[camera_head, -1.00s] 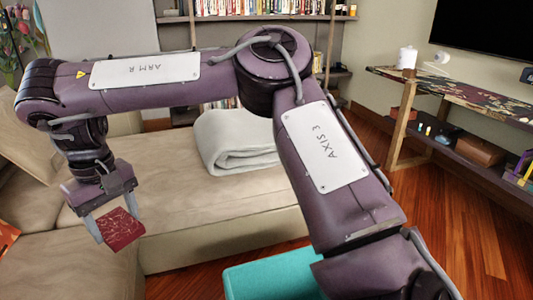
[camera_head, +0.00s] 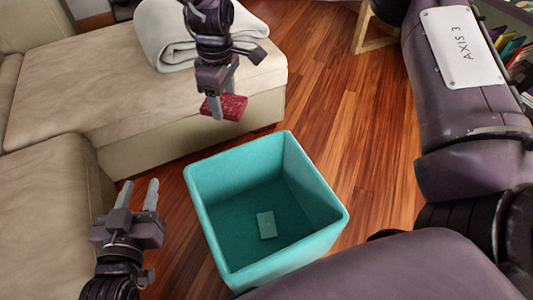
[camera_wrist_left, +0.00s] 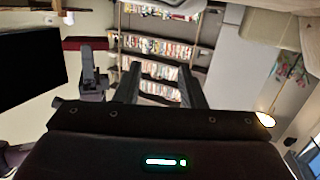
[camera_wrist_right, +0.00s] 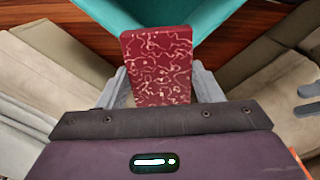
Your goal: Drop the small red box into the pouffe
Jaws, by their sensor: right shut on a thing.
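The small red box (camera_head: 234,106) is held in my right gripper (camera_head: 222,107), above the floor between the sofa and the pouffe. In the right wrist view the box (camera_wrist_right: 160,66), dark red with pale squiggly lines, stands out between the two fingers. The pouffe (camera_head: 238,172) is a teal, open-topped square tub on the floor, below and to the right of the box. Its teal wall (camera_wrist_right: 105,14) also shows behind the box in the right wrist view. My left gripper (camera_head: 139,184) is open and empty, left of the pouffe.
A small teal block (camera_head: 266,225) lies on the pouffe's bottom. A beige sofa (camera_head: 100,80) with a folded grey blanket (camera_head: 165,35) fills the left and back. Wooden floor (camera_head: 325,120) is clear behind and right of the pouffe.

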